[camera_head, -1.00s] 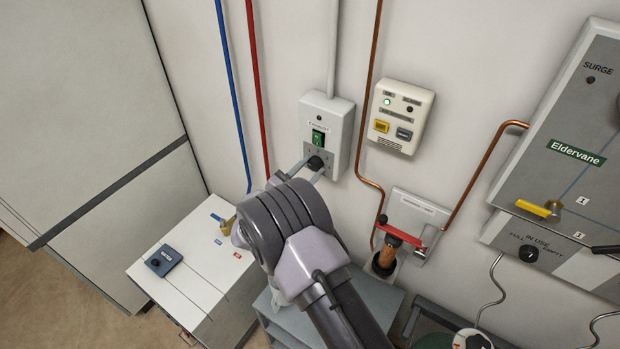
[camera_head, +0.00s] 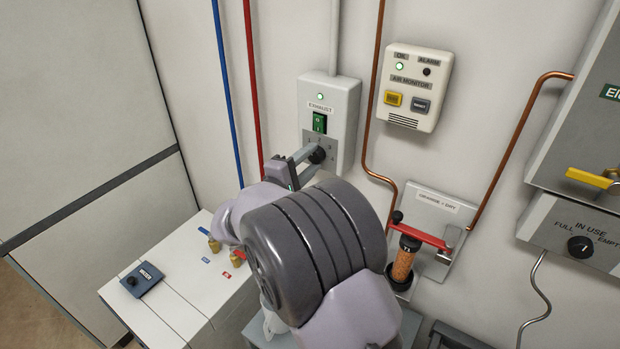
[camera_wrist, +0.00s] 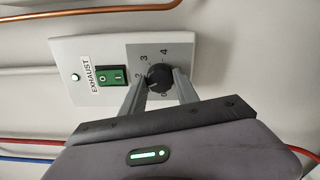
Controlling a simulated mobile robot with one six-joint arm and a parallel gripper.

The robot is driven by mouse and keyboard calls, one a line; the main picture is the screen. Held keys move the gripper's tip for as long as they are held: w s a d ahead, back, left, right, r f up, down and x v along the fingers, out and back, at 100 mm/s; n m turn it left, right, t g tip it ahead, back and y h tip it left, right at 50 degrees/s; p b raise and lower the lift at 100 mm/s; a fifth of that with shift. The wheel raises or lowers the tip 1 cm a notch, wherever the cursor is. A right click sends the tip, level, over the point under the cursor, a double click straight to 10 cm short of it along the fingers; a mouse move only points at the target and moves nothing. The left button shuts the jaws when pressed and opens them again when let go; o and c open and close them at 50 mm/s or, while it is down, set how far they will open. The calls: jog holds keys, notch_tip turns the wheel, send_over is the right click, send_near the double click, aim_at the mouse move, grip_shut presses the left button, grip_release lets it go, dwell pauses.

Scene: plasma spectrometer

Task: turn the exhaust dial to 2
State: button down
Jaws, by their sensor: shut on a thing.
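The exhaust box (camera_head: 346,105) is a white wall unit with a lit green light and a green switch (camera_head: 319,122). Below the switch is the black exhaust dial (camera_head: 317,155), on a grey plate. In the wrist view the dial (camera_wrist: 159,74) has numbers around it, with 2, 3 and 4 readable. My gripper (camera_wrist: 159,82) is shut on the dial, one finger on each side. The dial's pointer is too small to read for certain. In the head view my gripper (camera_head: 308,160) reaches the dial from below, and my arm hides part of the fingers.
An air monitor (camera_head: 408,88) hangs right of the box, past a copper pipe (camera_head: 371,90). Blue (camera_head: 228,90) and red (camera_head: 252,90) pipes run on the left. A red-handled valve unit (camera_head: 424,236) is lower right. A white cabinet (camera_head: 180,275) stands lower left.

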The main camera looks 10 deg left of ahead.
jog(key=m+b, duration=0.1)
jog(key=b, duration=0.1)
jog(key=m+b, duration=0.1)
jog(key=b, duration=0.1)
jog(key=shift+f, duration=0.35)
jog(key=m+b, duration=0.2)
jog(key=b, duration=0.1)
jog(key=shift+r, duration=0.3)
jog(key=c, duration=0.9)
grip_release()
jog(key=shift+s, duration=0.15)
jog(key=p+v, duration=0.4)
jog(key=v, duration=1.3)
jog(key=shift+a, duration=0.1)
